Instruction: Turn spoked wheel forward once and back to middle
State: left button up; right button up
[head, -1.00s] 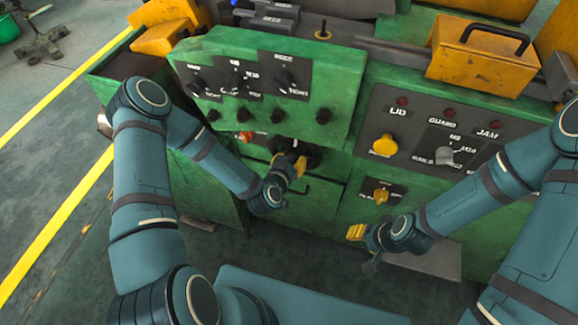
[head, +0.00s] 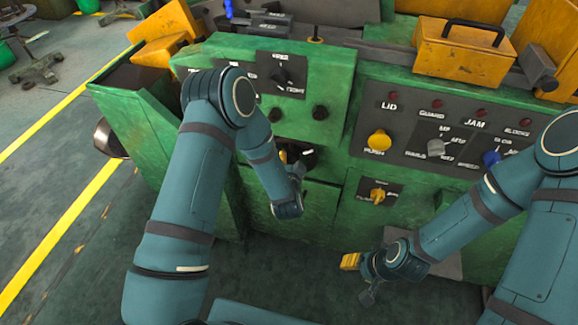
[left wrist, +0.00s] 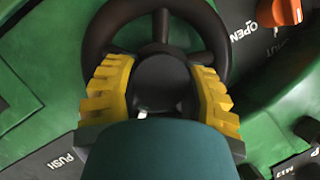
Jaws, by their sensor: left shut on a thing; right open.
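The black spoked wheel (left wrist: 154,14) fills the upper middle of the left wrist view, with its rim, spokes and dark round hub visible. In the head view the wheel (head: 308,157) sits low on the green machine front, partly hidden by my left arm. My left gripper (left wrist: 160,92) is shut on the wheel, its yellow fingers on either side of the hub. In the head view only a bit of yellow finger at my left gripper (head: 285,157) shows. My right gripper (head: 356,270) is open and empty, low in front of the machine, away from the wheel.
To the right is a dark panel with a yellow push button (head: 379,141), a grey selector (head: 440,148) and a blue switch (head: 491,157). Below it is a yellow knob (head: 378,195). A yellow case (head: 462,52) stands on top. An orange knob (left wrist: 280,11) is near the wheel.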

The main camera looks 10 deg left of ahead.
pick_arm(q)
jog(key=m+t+y+b, duration=0.1)
jog(key=m+y+b, duration=0.1)
jog(key=m, duration=0.1)
jog(key=shift+w+d, duration=0.1)
jog(key=shift+d, duration=0.05)
jog(key=m+t+b, duration=0.1)
jog(key=m, duration=0.1)
jog(key=m+y+b, duration=0.1)
jog(key=m, duration=0.1)
jog(key=shift+f+m+t+b, duration=0.1)
jog(key=shift+m+t+b, duration=0.2)
jog(key=shift+m+t, duration=0.1)
jog(key=shift+m+t+b, duration=0.5)
jog(key=shift+m+b, duration=0.15)
jog(key=shift+m, duration=0.75)
jog(key=shift+y, duration=0.3)
jog(key=o, duration=1.3)
